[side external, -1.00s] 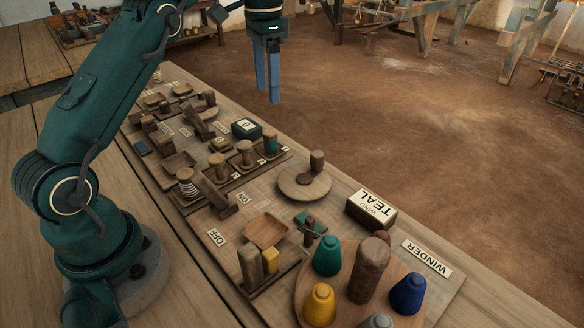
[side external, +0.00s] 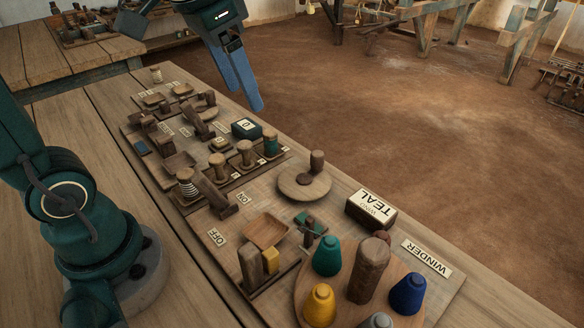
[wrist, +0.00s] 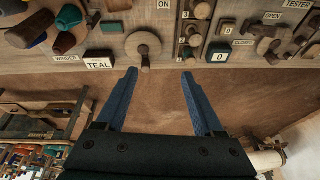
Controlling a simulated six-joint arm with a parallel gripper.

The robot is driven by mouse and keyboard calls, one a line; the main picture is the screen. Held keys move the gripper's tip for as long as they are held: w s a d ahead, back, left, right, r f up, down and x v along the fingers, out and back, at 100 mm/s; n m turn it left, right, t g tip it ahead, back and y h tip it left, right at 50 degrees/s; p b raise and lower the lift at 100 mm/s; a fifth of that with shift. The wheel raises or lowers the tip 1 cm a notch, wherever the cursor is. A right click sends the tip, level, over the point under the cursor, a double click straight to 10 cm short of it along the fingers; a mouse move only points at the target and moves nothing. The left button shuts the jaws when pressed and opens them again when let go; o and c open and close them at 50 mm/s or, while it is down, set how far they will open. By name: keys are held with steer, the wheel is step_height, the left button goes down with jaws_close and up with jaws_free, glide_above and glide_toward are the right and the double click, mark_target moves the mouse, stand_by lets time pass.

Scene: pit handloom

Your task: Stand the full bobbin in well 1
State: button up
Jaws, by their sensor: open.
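My gripper (side external: 258,106) is open and empty, in the air beyond the board's far edge; its two blue fingers also show apart in the wrist view (wrist: 158,74). A row of wells holds several upright bobbins. A teal-wound bobbin (side external: 270,143) stands at its right end, two brown bobbins (side external: 245,153) (side external: 217,166) in the middle, and a pale striped bobbin (side external: 186,182) at the near left. Another pale bobbin (side external: 156,75) stands at the table's far end.
A round wooden disc with a knob (side external: 304,186), a TEAL block (side external: 371,209) and a turntable with coloured cones (side external: 408,294) lie nearer. A dark counter box reading 0 (side external: 245,128) stands behind the bobbins. A wooden lever (side external: 216,197) leans beside the row.

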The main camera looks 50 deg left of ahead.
steer(key=s+d+f+n+t, duration=0.1)
steer(key=s+d+f+t, duration=0.1)
steer(key=s+f, duration=0.4)
steer(key=shift+s+d, duration=0.45)
steer(key=shift+s, duration=1.1)
steer(key=shift+f, duration=0.1)
